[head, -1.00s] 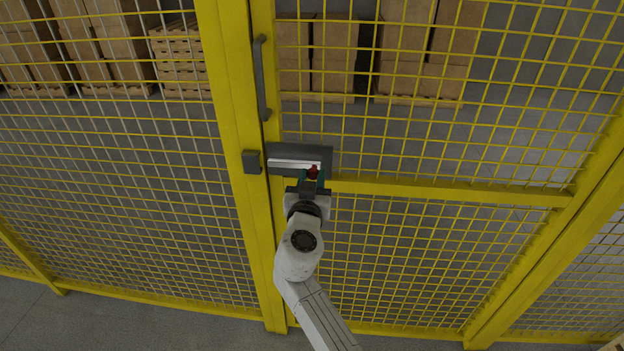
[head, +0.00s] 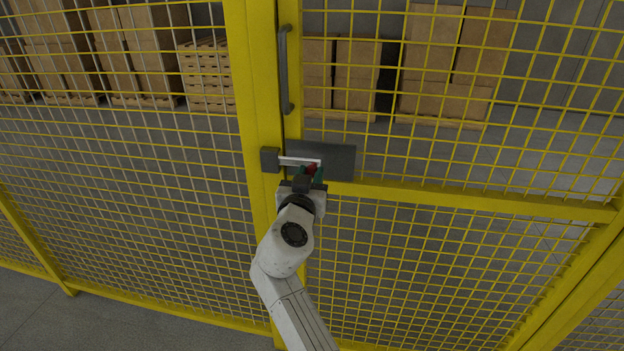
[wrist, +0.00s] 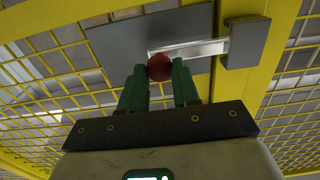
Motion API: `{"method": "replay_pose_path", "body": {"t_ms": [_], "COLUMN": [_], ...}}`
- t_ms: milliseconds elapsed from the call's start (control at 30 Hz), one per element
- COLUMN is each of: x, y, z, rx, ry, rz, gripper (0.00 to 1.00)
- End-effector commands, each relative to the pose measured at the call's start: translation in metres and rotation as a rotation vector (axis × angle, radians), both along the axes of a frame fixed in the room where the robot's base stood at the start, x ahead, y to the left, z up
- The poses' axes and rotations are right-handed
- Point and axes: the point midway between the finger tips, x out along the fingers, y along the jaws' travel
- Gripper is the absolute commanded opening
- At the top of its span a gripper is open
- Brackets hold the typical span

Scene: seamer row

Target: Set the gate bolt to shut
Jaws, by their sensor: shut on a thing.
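The gate bolt is a bright metal bar (head: 297,161) with a red knob (head: 311,168), on a dark grey plate (head: 338,163) fixed to the yellow gate. The bar's left end reaches the dark keeper block (head: 270,160) on the yellow post. In the wrist view the bar (wrist: 200,49) also runs to the keeper (wrist: 247,42), and its tip is hidden there. My gripper (head: 312,173) is shut on the red knob; its green fingers stand either side of the knob (wrist: 160,67) in the wrist view.
A dark vertical handle (head: 285,70) is on the gate above the bolt. Yellow mesh panels surround it, with a horizontal rail (head: 470,195) to the right. Stacked boxes (head: 430,60) and pallets (head: 207,75) stand behind the mesh.

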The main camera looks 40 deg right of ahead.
Motion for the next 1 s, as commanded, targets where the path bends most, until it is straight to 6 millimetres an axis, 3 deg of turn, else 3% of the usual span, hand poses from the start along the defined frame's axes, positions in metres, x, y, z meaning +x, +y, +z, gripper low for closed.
{"method": "replay_pose_path", "body": {"t_ms": [33, 67, 300, 667, 1000], "x": [0.0, 0.0, 0.0, -0.003, -0.04], "y": [0.0, 0.0, 0.0, 0.006, 0.053], "z": [0.0, 0.0, 0.0, -0.001, -0.002], "rx": [0.0, 0.0, 0.001, 0.0, -0.001], "ry": [0.0, 0.0, -0.001, -0.001, -0.002], "rz": [0.001, 0.001, 0.001, 0.002, 0.005], "gripper": [0.0, 0.32, 0.55, 0.56, 0.56]}}
